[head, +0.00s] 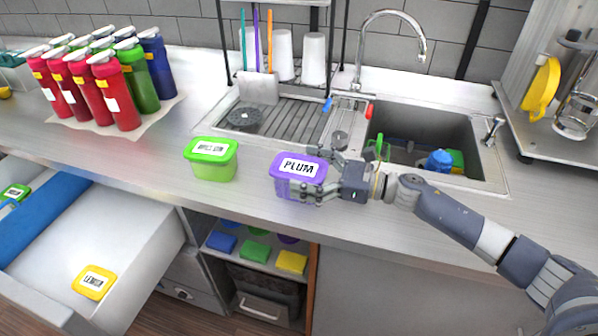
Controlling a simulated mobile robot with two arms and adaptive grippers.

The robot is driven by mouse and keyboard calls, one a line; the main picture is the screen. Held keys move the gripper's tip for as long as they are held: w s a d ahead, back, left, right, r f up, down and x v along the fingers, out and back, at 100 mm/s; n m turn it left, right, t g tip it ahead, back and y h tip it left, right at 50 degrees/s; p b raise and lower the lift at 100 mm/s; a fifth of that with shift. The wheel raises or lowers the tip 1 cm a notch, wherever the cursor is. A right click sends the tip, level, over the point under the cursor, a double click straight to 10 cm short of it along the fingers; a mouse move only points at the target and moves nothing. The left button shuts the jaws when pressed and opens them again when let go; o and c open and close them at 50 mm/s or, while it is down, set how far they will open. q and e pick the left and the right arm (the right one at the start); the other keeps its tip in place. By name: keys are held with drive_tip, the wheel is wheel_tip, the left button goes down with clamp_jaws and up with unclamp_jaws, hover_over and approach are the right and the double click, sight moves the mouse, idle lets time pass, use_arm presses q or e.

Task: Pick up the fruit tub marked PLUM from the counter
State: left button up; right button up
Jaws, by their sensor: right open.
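The purple tub marked PLUM (298,167) stands upright on the counter in front of the sink unit, its label facing up. My right gripper (318,178) is at the tub's right side, with its fingers spread at the far and near sides of the tub. The fingers are open; whether one touches the tub I cannot tell. The tub rests on the counter. My left gripper is not in view.
A green tub (210,158) stands left of the purple one, with a gap between. Several bottles (110,85) stand on a mat at the back left. The sink (425,135) is behind my right arm. An open drawer (130,225) holds a yellow-lidded tub (94,282).

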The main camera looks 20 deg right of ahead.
drive_tip(key=shift+w+a, duration=0.4)
drive_tip(key=shift+a, duration=0.2)
drive_tip(key=shift+f, duration=0.1)
drive_tip(key=c, duration=1.2)
drive_tip(key=shift+c, duration=0.8)
